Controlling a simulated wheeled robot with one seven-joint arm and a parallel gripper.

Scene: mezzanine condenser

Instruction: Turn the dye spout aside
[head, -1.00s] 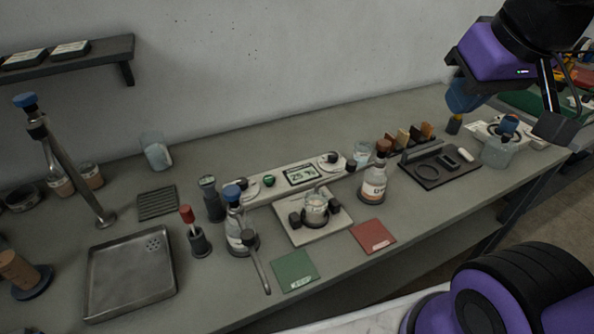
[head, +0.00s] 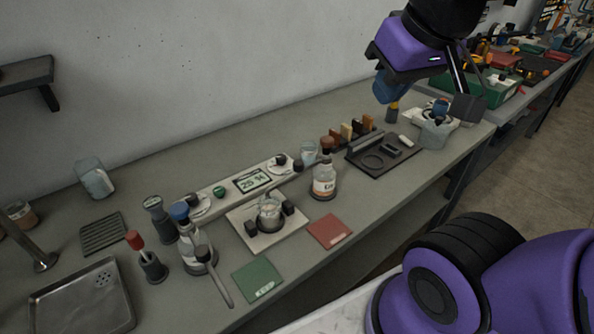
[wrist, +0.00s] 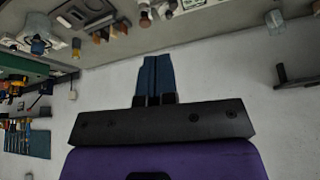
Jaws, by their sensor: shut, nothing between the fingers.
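I cannot tell for sure which part is the dye spout. A grey rod with a dark knob (head: 218,280) slants beside a clear bottle with a blue cap (head: 192,245) at the bench front. A slanted metal post (head: 28,245) stands at the left edge, its top out of view. A small glass vessel (head: 270,215) sits between dark blocks on a pale plate. My gripper (head: 386,92) is raised above the back right of the bench, apart from these things. In the wrist view its blue fingers (wrist: 155,62) are together and empty.
A metal tray (head: 80,318) is at the front left. An orange-labelled bottle (head: 324,181), a dark tray (head: 358,161) and a beaker with a blue knob (head: 436,132) stand towards the right. Green (head: 259,279) and red (head: 329,231) cards lie flat near the front edge.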

